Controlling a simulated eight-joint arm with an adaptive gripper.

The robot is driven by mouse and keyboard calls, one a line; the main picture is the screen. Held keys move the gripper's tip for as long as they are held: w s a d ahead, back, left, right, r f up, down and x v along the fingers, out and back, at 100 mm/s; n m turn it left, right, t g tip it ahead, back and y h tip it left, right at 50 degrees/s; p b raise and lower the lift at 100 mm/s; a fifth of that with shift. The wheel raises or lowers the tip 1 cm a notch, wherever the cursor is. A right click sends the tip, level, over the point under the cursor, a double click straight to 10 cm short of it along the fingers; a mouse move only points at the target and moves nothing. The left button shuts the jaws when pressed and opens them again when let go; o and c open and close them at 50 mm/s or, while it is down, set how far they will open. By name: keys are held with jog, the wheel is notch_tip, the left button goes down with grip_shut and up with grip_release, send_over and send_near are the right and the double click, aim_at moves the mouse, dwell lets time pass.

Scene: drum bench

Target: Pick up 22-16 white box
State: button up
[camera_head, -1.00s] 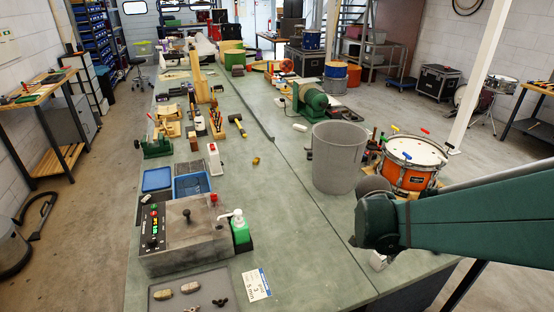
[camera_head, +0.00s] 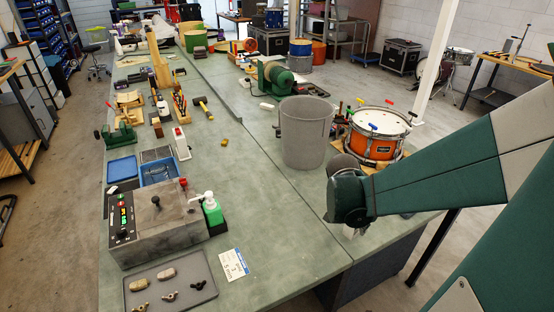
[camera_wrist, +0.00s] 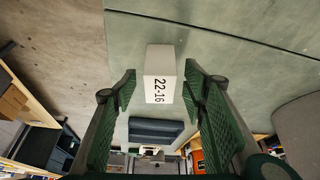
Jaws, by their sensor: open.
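The white box (camera_wrist: 160,74) marked 22-16 stands on the green-grey bench top in the wrist view, with its labelled face toward the camera. My gripper (camera_wrist: 162,88) is open, with one green ridged finger on each side of the box. Gaps show between the fingers and the box, so it is not held. In the head view my dark green arm comes in from the right and ends over the bench near the drum. My fingers are hidden there. A small white patch (camera_head: 350,230) shows below the wrist; I cannot tell if it is the box.
A grey bin (camera_head: 305,135) and an orange drum (camera_head: 378,138) stand close behind my wrist. A dark blue block (camera_wrist: 156,130) lies beyond the box in the wrist view.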

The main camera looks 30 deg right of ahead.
jog(key=shift+b+x, duration=0.45)
jog(key=shift+x, duration=1.1)
jog(key=shift+c, duration=0.7)
jog(key=c, duration=0.9)
